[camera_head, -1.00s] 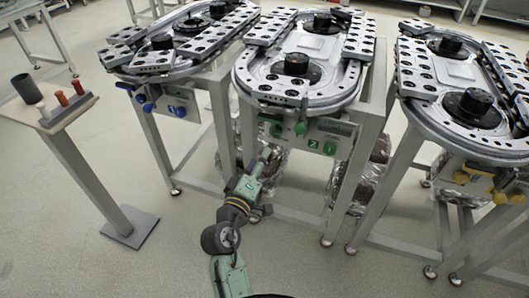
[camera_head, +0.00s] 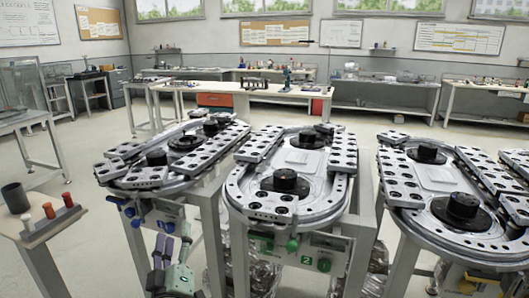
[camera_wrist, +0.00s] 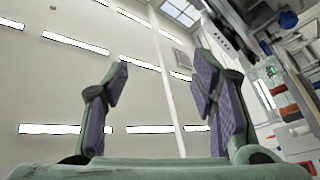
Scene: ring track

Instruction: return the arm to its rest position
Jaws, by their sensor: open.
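My gripper (camera_head: 172,250) shows at the lower left of centre in the head view, pointing up in front of the left and middle ring tracks. In the wrist view my gripper (camera_wrist: 158,95) has its two purple-padded fingers spread apart with nothing between them. Behind the fingers are the ceiling, its light strips and a wall. Most of my arm is below the head view's lower edge.
The left ring track (camera_head: 110,180), middle ring track (camera_head: 235,195) and right ring track (camera_head: 400,190) stand close ahead. A small stand (camera_head: 25,236) at the left holds a dark cup (camera_head: 16,198) and several pegs. Workbenches line the back wall.

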